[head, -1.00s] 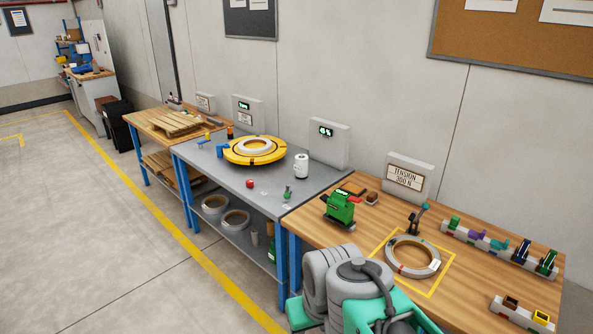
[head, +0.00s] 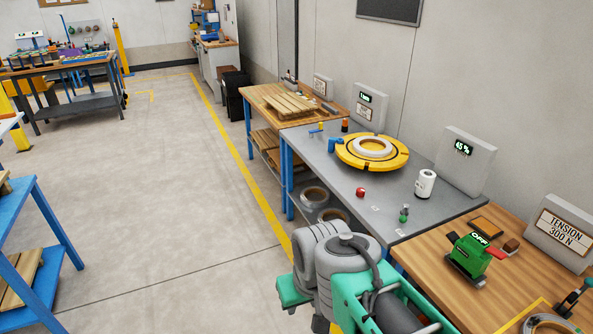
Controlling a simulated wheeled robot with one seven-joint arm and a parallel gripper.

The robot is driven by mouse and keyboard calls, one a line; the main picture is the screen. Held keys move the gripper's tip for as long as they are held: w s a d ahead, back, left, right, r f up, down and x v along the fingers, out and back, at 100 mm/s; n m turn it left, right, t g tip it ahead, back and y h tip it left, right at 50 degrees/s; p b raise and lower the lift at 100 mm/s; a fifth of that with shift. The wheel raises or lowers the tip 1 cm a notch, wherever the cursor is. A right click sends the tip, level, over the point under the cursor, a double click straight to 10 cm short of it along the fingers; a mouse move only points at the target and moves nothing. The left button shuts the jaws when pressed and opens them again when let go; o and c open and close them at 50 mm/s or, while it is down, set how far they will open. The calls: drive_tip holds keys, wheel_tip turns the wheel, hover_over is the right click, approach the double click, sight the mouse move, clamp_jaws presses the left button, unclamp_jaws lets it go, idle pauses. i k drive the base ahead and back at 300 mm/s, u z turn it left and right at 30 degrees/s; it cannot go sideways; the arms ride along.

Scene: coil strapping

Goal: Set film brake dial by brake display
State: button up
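A grey display box (head: 468,165) stands at the back of the grey metal table, against the wall. Its small green-lit screen (head: 463,148) seems to read 45 %. In front of it stands a white roll (head: 425,183), perhaps the film. A small green-topped piece (head: 404,214) and a red knob (head: 360,192) sit near the front edge of the table; I cannot tell which, if either, is the brake dial. My grey and green arm fills the lower middle of the picture. My gripper does not show.
A yellow turntable with a pale coil (head: 374,146) sits on the grey table (head: 330,160). A wooden table (head: 440,258) at right bears a green tool (head: 470,257) and a tension sign (head: 562,231). Open floor lies to the left, before a blue-framed bench (head: 35,230).

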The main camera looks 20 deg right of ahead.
sight(361, 191)
drive_tip(key=u, duration=0.2)
drive_tip(key=i, duration=1.9)
drive_tip(key=z, duration=0.9)
drive_tip(key=i, duration=1.05)
drive_tip(key=z, duration=0.45)
